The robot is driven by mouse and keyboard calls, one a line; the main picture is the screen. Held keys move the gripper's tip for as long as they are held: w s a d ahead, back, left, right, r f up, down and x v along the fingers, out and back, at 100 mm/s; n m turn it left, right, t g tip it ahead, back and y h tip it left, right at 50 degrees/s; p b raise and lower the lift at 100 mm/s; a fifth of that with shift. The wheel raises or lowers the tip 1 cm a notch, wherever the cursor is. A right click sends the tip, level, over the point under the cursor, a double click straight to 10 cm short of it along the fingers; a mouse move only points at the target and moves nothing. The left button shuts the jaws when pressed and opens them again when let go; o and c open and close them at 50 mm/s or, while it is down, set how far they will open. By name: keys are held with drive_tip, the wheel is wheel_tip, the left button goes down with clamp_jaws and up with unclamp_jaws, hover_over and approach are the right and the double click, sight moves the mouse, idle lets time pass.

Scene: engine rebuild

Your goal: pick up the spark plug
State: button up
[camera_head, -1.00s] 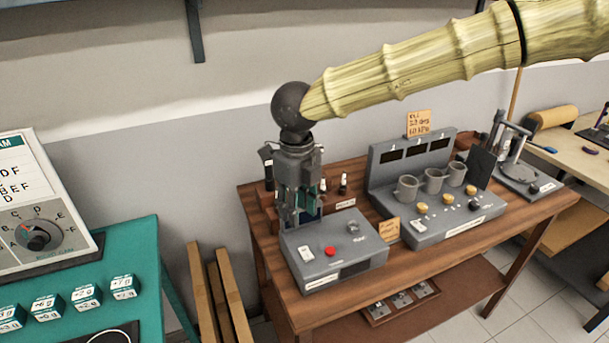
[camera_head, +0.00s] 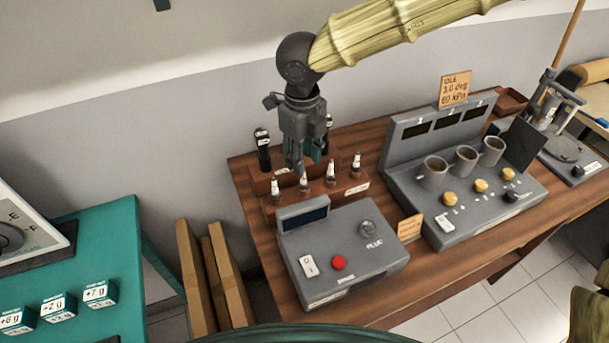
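Several spark plugs stand upright in a brown wooden rack (camera_head: 325,192) at the back left of the wooden bench. White and dark plugs show at the left (camera_head: 275,189), in the middle (camera_head: 330,173) and at the right (camera_head: 356,165); another spark plug (camera_head: 304,184) is just below my gripper. My gripper (camera_head: 304,170) points down over the rack, its fingers close to the plugs. Whether the fingers are apart or touch a plug cannot be told at this size.
A grey box with a red button (camera_head: 339,262) stands in front of the rack. A grey console (camera_head: 465,205) with several cups is to its right. A dark-handled tool (camera_head: 263,150) stands at the rack's back left. A teal table (camera_head: 120,240) is at the left.

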sight(303, 181)
drive_tip(key=w+f, duration=0.1)
drive_tip(key=f+p, duration=0.1)
drive_tip(key=f, duration=0.1)
drive_tip(key=w+f+p, duration=0.1)
drive_tip(key=shift+w+d+f, duration=0.1)
drive_tip(key=shift+w+f, duration=0.2)
drive_tip(key=shift+s+f, duration=0.4)
drive_tip(key=shift+f, duration=0.4)
drive_tip(key=shift+s, duration=0.4)
drive_tip(key=shift+w+f, duration=0.35)
drive_tip(key=shift+w, duration=0.15)
drive_tip(key=c, duration=0.4)
drive_tip(key=shift+s+r, duration=0.2)
drive_tip(key=shift+s, duration=0.05)
clamp_jaws()
drive_tip(key=shift+w, duration=0.1)
